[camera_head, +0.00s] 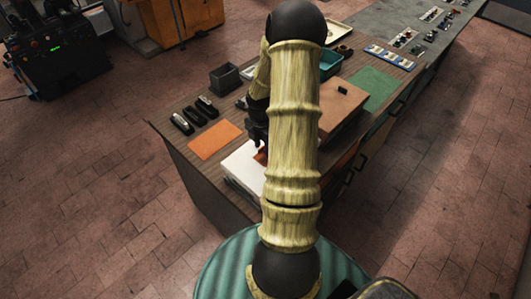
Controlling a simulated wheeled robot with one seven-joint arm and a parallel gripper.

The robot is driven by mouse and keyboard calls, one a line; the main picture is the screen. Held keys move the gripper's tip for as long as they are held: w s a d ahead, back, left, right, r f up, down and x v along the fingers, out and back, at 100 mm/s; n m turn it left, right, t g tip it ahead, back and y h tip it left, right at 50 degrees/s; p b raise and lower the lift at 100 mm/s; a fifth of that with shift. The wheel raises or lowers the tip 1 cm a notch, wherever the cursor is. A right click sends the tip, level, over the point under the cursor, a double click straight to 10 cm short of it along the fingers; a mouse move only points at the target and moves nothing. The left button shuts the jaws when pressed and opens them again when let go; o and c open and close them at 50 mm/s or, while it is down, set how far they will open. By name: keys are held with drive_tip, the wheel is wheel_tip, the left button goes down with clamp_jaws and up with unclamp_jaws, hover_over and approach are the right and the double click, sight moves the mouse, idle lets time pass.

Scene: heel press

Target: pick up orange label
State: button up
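A small orange piece (261,156), which looks like the orange label, shows at the right part of a white stack or box (241,167) near the table's front end. My arm hides part of it. My gripper (258,146) points down right at the orange piece. The fingers are small, dark and partly behind my arm, so I cannot tell whether they are open or closed on it, or whether the piece is lifted. A larger flat orange sheet (215,139) lies on the table left of the gripper.
Black staplers or similar tools (194,114) and a dark open bin (225,78) stand to the left and behind. A brown box (340,108), a green mat (372,87) and a teal bin (329,64) are right of my arm. The wooden table (166,129) is crowded.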

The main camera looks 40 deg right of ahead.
drive_tip(key=shift+c, duration=0.4)
clamp_jaws()
wheel_tip(320, 180, up, 10)
drive_tip(key=b, duration=0.2)
idle(0.4)
idle(0.4)
drive_tip(key=shift+r+p, duration=1.55)
drive_tip(key=shift+p, duration=0.05)
drive_tip(key=shift+w+f, duration=0.1)
